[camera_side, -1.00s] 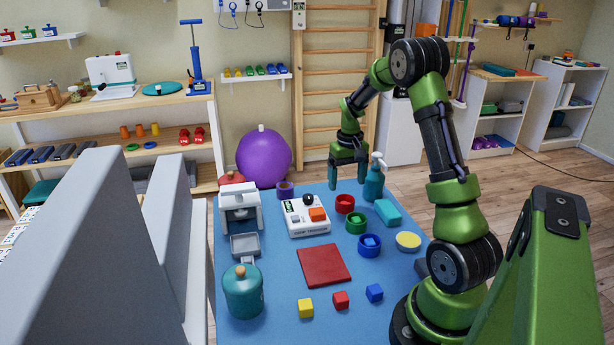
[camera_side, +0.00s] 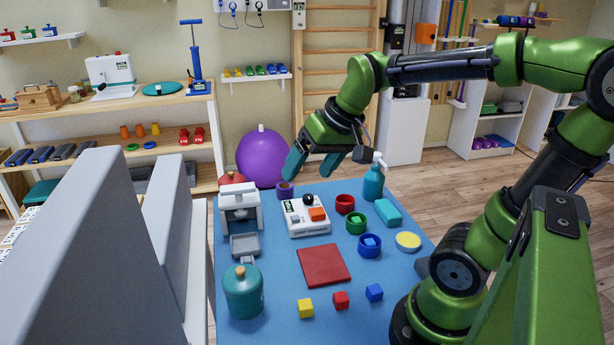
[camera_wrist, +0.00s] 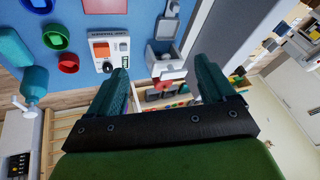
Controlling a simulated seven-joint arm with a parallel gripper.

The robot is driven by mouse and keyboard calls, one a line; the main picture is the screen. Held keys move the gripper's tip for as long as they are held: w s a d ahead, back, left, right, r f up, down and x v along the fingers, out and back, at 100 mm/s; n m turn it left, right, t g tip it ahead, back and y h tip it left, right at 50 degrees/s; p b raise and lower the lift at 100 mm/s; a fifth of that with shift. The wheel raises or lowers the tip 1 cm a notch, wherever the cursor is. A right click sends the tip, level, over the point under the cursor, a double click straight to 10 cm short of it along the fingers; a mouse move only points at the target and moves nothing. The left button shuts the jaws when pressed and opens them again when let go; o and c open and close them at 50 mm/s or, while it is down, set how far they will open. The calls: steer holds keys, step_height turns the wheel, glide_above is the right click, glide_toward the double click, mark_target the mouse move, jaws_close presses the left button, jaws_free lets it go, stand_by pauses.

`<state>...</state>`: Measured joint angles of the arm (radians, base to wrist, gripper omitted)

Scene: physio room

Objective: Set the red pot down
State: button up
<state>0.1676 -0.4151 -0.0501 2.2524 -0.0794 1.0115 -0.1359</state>
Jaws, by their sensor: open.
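The red pot (camera_side: 345,204), a small open cup, stands upright on the blue mat (camera_side: 275,300), behind the green pot (camera_side: 356,223). It also shows in the wrist view (camera_wrist: 68,63), left of my fingers. My gripper (camera_side: 307,172) is open and empty, tilted in the air above the mat's far end. It is up and left of the red pot in the side view and apart from it. In the wrist view my gripper (camera_wrist: 162,72) has its fingers wide apart with nothing held between them.
A blue pot (camera_side: 369,246) stands nearer, holding a blue cube. A teal spray bottle (camera_side: 373,182) stands right of the red pot. A white device (camera_side: 306,216) and a white machine (camera_side: 240,211) stand left. A red square (camera_side: 323,265) and several cubes lie in front.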

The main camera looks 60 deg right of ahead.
steer(key=s+a+n+t+y, duration=0.1)
steer(key=s+a, duration=0.4)
steer(key=a, duration=0.1)
steer(key=shift+s+a+f+t, duration=0.2)
steer(key=shift+s+a+t, duration=0.15)
steer(key=shift+a+t, duration=0.05)
